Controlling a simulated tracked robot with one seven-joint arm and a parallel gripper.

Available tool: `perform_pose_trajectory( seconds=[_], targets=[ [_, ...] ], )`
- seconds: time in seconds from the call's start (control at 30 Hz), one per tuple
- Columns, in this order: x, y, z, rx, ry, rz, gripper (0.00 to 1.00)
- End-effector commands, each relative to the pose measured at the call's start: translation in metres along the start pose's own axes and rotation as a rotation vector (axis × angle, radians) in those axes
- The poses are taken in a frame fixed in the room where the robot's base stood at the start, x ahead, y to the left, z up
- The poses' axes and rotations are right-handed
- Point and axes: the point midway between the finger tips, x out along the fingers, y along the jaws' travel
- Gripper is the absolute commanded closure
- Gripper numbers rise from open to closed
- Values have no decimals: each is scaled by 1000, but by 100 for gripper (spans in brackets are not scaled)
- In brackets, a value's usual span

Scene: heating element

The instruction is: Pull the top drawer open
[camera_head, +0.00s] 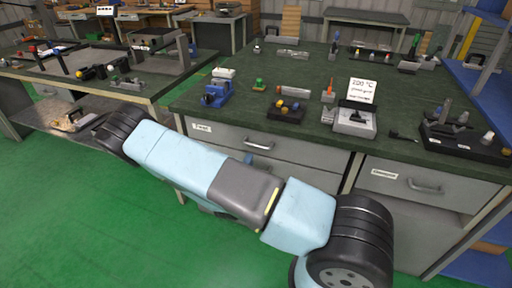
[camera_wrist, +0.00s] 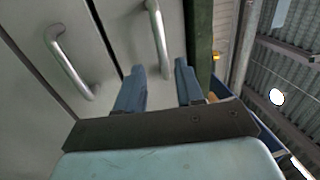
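The top drawer (camera_head: 225,140) is a light grey front under the green bench top, and it looks closed. Its metal bar handle (camera_head: 259,145) shows just above my arm in the head view. In the wrist view this handle (camera_wrist: 157,38) runs from the top edge down towards the space between my fingers. My gripper (camera_wrist: 160,68) is open, with one blue finger on each side of the handle's near end. I cannot tell whether either finger touches it. The wrist view also shows a second handle (camera_wrist: 69,63) on the drawer below, left of my fingers. My arm hides the lower front in the head view.
The green bench top (camera_head: 310,65) holds a blue vise (camera_head: 215,94), a grey device (camera_head: 354,120) with a sign and small parts. Another drawer (camera_head: 430,185) is at right. A second bench stands at left. The green floor (camera_head: 60,215) is clear at lower left.

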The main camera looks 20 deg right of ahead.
Motion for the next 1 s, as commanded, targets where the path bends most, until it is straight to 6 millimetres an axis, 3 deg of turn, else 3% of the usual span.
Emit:
perform_pose_trajectory(
  seconds=[0.3, 0.5, 1.0],
  targets=[
    [57, 0, -1, 1, 3, -1, 63],
    [81, 0, 0, 1, 2, -2, 63],
    [93, 0, 0, 0, 1, -1, 65]
  ],
)
